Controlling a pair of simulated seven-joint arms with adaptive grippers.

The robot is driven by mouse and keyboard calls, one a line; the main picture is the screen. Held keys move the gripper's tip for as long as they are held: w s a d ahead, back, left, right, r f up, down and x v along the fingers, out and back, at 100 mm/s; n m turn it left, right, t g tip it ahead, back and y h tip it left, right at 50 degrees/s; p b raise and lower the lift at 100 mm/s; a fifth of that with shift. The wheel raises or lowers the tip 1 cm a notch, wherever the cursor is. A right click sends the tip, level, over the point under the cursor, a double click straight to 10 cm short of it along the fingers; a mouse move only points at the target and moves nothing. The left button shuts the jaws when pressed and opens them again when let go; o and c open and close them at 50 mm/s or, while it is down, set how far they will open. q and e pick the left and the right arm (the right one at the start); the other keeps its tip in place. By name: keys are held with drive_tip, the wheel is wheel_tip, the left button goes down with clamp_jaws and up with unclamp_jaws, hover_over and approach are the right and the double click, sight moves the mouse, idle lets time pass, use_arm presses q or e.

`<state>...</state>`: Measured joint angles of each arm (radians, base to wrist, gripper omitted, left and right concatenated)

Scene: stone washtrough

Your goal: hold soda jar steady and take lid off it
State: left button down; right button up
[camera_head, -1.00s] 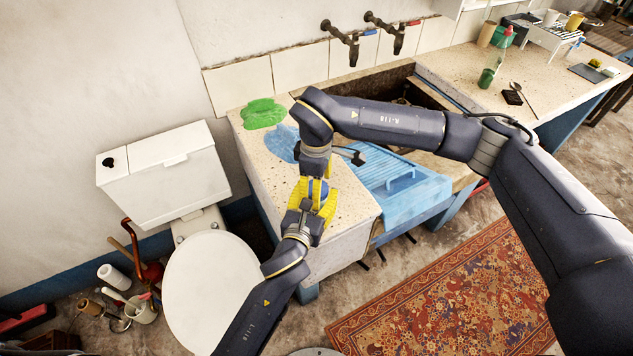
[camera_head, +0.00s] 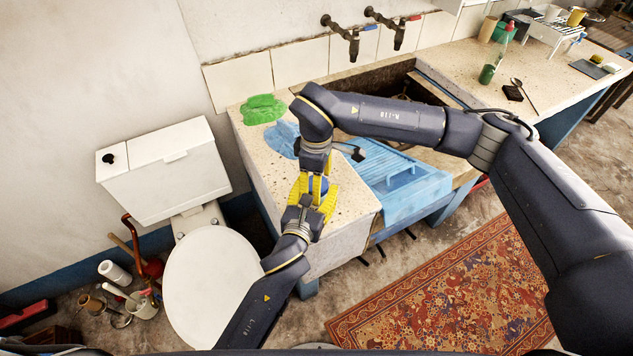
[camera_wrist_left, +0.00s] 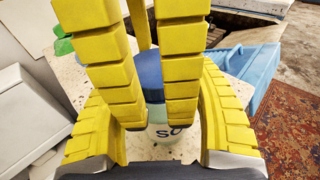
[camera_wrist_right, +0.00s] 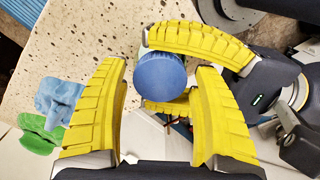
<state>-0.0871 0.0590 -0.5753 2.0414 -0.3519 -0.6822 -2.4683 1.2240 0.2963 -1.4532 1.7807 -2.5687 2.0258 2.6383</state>
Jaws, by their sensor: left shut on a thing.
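The soda jar (camera_wrist_left: 158,132) is pale with dark letters, partly hidden by fingers in the left wrist view. Its round blue lid (camera_wrist_right: 159,77) is on it; the lid also shows in the head view (camera_head: 318,185). My left gripper (camera_head: 316,199) is shut on the jar at the front end of the stone counter. My right gripper (camera_wrist_right: 162,68) comes down from above with its fingers open, one on either side of the lid. Narrow gaps show between these fingers and the lid in the right wrist view.
The speckled counter (camera_head: 357,199) carries a green cloth (camera_head: 264,108) and a blue cloth (camera_head: 281,138). A blue draining tray (camera_head: 410,185) lies right of the jar, beside the sink. A white toilet (camera_head: 212,285) stands left. A patterned rug (camera_head: 450,285) covers floor at front right.

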drive_tip(key=shift+r, duration=0.1)
drive_tip(key=shift+r, duration=2.15)
use_arm(q)
drive_tip(key=shift+c, duration=1)
unclamp_jaws()
drive_tip(key=v, duration=1.2)
